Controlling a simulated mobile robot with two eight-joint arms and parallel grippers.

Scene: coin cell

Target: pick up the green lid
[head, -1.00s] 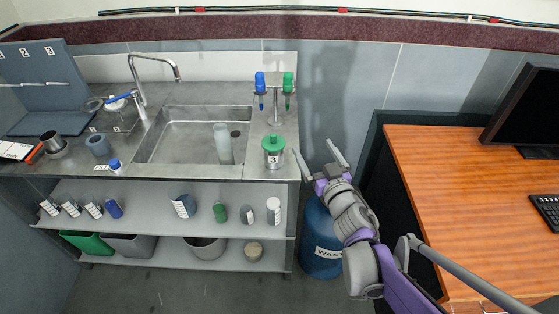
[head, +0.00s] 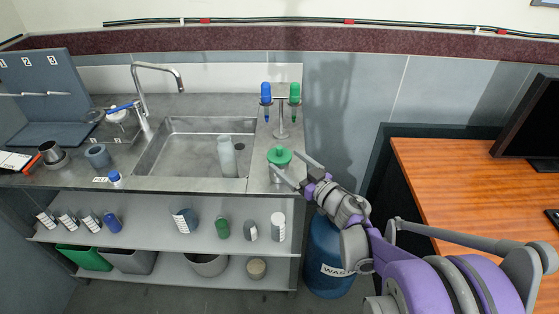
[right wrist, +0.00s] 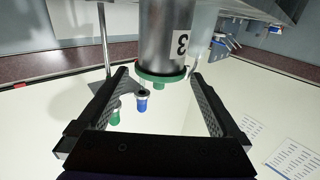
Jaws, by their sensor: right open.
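The green lid (head: 279,155) sits on top of a steel canister at the front right of the counter. In the right wrist view the green lid (right wrist: 160,76) shows upside down on the canister (right wrist: 165,35), which bears a label with a 3. My right gripper (head: 291,167) is open and beside the canister, with its fingers around the lid's level. In the wrist view its two fingers (right wrist: 160,84) lie on either side of the lid, and I see a gap to each. The canister is partly hidden by the fingers in the head view. My left gripper is not in view.
A rack (head: 280,118) holding blue-topped and green-topped droppers stands just behind the canister. The sink (head: 195,145) with a clear cylinder lies to its left. A blue waste barrel (head: 325,260) stands below right, and a wooden desk (head: 460,190) is at the right.

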